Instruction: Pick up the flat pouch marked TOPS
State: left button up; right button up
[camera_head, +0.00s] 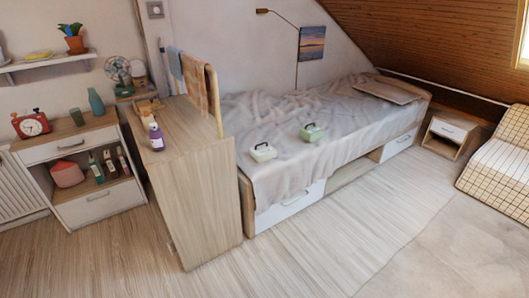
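Two small items lie apart on the grey bed cover: a white one with a dark top detail (262,152) near the front edge, and a green one with a dark top detail (312,132) farther back to its right. They look like small cases or pouches. Any lettering on them is too small to read, so I cannot tell whether either is marked TOPS. Neither of my grippers is in view.
The bed (345,115) has drawers along its front side. A wooden cabinet (205,195) with a purple bottle (157,139) stands at its left end. A nightstand (449,136) is at the right. The floor in front (350,220) is clear.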

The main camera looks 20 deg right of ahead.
aim_at(311, 133)
jog(key=k, duration=0.6)
jog(key=z, duration=0.45)
jog(key=i, duration=0.5)
jog(key=z, duration=1.2)
jog(key=i, duration=1.3)
jog(key=z, duration=0.6)
jog(key=i, duration=1.95)
jog(key=u, duration=0.9)
jog(key=i, duration=1.05)
jog(key=u, duration=1.4)
jog(key=i, duration=0.5)
jog(key=u, duration=0.35)
